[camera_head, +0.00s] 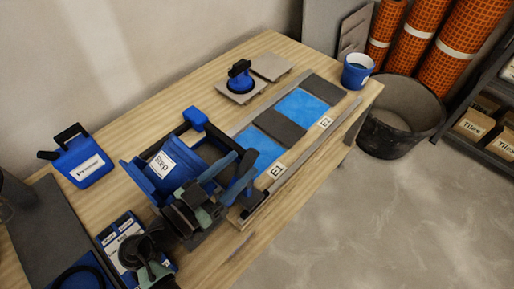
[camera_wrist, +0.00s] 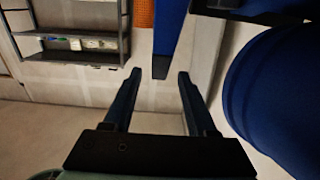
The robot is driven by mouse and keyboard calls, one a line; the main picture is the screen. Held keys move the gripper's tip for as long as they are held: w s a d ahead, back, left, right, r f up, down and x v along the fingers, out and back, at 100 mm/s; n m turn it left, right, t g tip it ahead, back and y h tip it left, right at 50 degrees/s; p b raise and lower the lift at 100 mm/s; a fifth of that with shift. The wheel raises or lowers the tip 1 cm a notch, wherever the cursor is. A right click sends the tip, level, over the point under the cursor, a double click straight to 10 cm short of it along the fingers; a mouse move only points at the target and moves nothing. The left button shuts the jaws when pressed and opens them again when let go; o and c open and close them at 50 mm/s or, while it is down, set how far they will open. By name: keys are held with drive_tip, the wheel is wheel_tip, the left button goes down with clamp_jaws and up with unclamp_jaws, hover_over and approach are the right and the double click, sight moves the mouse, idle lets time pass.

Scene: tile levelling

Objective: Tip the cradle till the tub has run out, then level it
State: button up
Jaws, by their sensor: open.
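The blue tub (camera_head: 150,181), with a white label reading "Step", sits in a black cradle frame (camera_head: 167,144) on the wooden bench. A blue block (camera_head: 195,118) tops the frame's far corner. The tub's fill level is hidden. My gripper (camera_head: 238,160) is open beside the tub's right side, with my wrist covering part of the cradle. In the wrist view, my open fingers (camera_wrist: 160,74) point at a blue bar (camera_wrist: 168,35) with a dark end; contact cannot be told. A large rounded blue surface (camera_wrist: 285,95), apparently the tub, fills the right side.
A strip of blue bays (camera_head: 300,105) and grey tiles (camera_head: 279,129), labelled E1 and E2, runs right of the cradle. A blue suction lifter (camera_head: 240,77) stands on a tile behind. A blue jug (camera_head: 76,160) is left.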

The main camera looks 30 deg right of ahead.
sight(256, 151)
drive_tip(key=x, duration=0.6)
drive_tip(key=shift+r+p, duration=0.2)
drive_tip(key=shift+p, duration=0.1)
drive_tip(key=shift+d, duration=0.15)
drive_tip(key=shift+c, duration=0.3)
clamp_jaws()
idle(0.7)
